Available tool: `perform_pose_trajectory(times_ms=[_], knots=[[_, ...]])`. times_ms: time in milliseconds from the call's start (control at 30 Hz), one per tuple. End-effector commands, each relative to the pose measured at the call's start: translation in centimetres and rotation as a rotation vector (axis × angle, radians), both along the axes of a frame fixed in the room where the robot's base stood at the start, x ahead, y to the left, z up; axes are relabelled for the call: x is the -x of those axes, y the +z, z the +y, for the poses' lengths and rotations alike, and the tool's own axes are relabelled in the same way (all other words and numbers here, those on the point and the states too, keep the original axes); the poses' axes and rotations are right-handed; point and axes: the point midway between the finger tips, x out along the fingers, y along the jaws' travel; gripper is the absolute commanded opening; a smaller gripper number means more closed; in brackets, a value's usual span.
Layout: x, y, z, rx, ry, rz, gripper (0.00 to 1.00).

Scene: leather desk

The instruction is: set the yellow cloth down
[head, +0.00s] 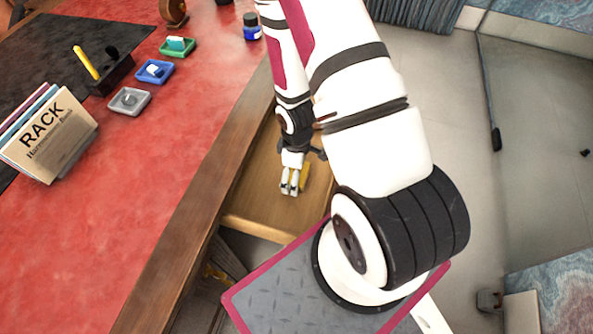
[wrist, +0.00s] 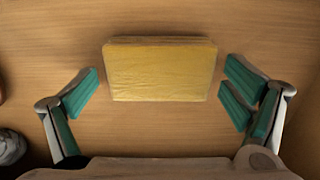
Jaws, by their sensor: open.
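The yellow cloth (wrist: 160,70) is a flat folded rectangle lying on a bare wooden surface. In the wrist view it lies between and just beyond the two fingers of my gripper (wrist: 160,92), with a gap on both sides. The gripper is open and does not touch the cloth. In the head view my gripper (head: 290,188) is low over the open wooden drawer (head: 262,200) at the desk's edge. A sliver of the yellow cloth (head: 304,177) shows beside the fingers there; the rest is hidden by the gripper.
The red leather desk top (head: 160,190) lies left of the drawer. It carries a grey tray (head: 129,102), a blue tray (head: 154,72), a green tray (head: 178,47), a book rack (head: 50,135) and an ink bottle (head: 251,27). A grey rounded object (wrist: 10,147) shows at the wrist view's lower left.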

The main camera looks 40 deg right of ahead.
Motion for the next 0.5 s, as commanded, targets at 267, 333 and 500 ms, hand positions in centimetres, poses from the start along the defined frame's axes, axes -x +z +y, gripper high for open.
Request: perform_pose_trajectory(times_ms=[267, 333, 500], knots=[[-0.1, 3.6, -0.1, 0.002, -0.001, -0.005, 0.94], [-0.1, 5.0, 0.0, 0.0, -0.001, -0.005, 0.94], [-0.1, 8.2, -0.1, 0.0, -0.002, -0.006, 0.94]])
